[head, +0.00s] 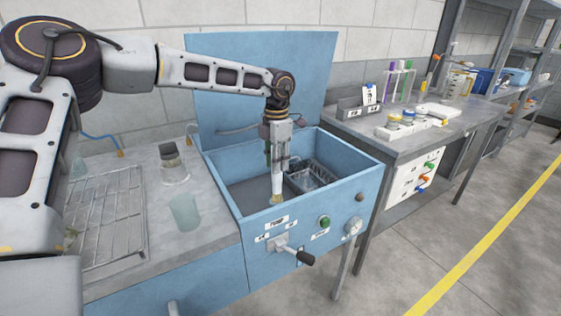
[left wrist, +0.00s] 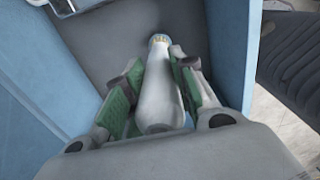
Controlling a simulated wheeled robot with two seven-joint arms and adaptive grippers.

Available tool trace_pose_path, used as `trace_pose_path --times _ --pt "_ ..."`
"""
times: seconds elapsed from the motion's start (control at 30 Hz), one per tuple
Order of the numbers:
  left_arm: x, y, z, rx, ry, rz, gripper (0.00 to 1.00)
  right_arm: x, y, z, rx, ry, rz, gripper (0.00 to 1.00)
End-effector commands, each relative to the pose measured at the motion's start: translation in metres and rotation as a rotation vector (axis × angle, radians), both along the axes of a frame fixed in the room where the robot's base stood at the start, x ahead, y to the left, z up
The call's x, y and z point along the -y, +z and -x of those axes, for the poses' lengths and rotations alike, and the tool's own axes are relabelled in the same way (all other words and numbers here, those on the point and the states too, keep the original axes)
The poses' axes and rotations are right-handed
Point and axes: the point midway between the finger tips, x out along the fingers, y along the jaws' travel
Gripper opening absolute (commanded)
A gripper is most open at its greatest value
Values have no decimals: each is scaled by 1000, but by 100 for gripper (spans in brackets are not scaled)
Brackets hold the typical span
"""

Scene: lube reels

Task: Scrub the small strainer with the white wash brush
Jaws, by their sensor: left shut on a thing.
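My left gripper (head: 281,160) reaches down into the blue wash basin (head: 358,187). It is shut on the white wash brush (head: 277,185), which points downward with its tan bristle end near the basin's front wall. In the left wrist view the brush (left wrist: 160,88) lies between the green finger pads of the gripper (left wrist: 154,95). A metal wire basket (head: 318,172) sits inside the basin, to the right of the brush and apart from it. I cannot make out the small strainer clearly; something small in the basket is too small to tell. My right gripper is not in view.
The basin's raised blue lid (head: 240,75) stands behind. A lever (head: 295,252) sticks out in front. A wire rack (head: 105,220), a glass beaker (head: 185,212) and a jar (head: 173,165) stand left. A grey bench (head: 400,150) with lab items is right.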

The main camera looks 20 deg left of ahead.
Motion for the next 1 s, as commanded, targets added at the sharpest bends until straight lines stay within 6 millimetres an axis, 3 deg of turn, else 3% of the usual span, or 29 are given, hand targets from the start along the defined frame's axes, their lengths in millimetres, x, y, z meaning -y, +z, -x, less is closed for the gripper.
trace_pose_path --times 0.23,0.53,1.0 --pt "-10 -1 13 0 0 0 0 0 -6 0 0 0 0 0" --pt "-12 -2 16 -4 0 0 0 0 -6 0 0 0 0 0" --pt "0 -1 0 -3 -1 -1 0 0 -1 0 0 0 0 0"
